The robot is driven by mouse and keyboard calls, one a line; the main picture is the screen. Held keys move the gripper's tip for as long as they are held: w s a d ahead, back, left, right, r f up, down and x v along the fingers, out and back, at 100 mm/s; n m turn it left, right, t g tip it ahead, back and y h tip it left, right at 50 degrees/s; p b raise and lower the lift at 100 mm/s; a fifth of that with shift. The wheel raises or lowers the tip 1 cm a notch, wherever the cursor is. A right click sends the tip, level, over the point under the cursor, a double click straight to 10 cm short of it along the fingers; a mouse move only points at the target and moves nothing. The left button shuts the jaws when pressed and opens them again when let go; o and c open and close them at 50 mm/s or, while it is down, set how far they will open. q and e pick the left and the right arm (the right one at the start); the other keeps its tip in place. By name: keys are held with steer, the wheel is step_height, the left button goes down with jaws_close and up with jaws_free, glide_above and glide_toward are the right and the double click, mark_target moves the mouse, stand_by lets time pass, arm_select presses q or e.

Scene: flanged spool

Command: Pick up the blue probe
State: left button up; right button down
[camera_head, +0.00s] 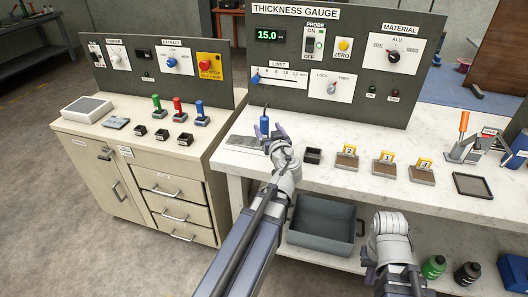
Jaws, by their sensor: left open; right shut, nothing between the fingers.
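The blue probe (264,125) stands upright near the left end of the white bench, below the thickness gauge panel (340,60). A thin dark lead rises from its top. My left gripper (265,136) is open at the probe, with its fingers around or just in front of the probe's lower part. The gripper hides the probe's base, and I cannot tell whether the fingers touch it. My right gripper (364,262) is low in front of the bench shelf, shut and empty, with its fingertips barely visible.
The white bench (330,185) carries a small black holder (313,155), several numbered blocks (383,164), a black tray (472,186) and an orange-handled clamp (462,130). A grey bin (322,245) sits below. A beige cabinet (130,150) with red, green and blue handled tools adjoins on the left.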

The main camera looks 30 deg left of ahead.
mark_target(264, 122)
arm_select(q)
steer(key=shift+w+a+f+t+b, duration=0.1)
steer(key=shift+w+a+t+b, duration=0.15)
steer(key=shift+a+t+b, duration=0.15)
steer(key=shift+w+a+f+t+b, duration=0.1)
steer(key=shift+w+a+t+b, duration=0.15)
steer(key=shift+a+t, duration=0.2)
steer(key=shift+x, duration=1.35)
steer(key=shift+d+f+b+x, duration=0.1)
steer(key=shift+f+b+x, duration=0.1)
steer(key=shift+x, duration=1.1)
steer(key=shift+d+f+b+x, duration=0.1)
steer(key=shift+f+b+x, duration=0.05)
steer(key=shift+x, duration=1.15)
steer(key=shift+w, duration=0.15)
jaws_close()
arm_select(e)
step_height(264, 122, down, 3)
steer(key=shift+f, duration=0.1)
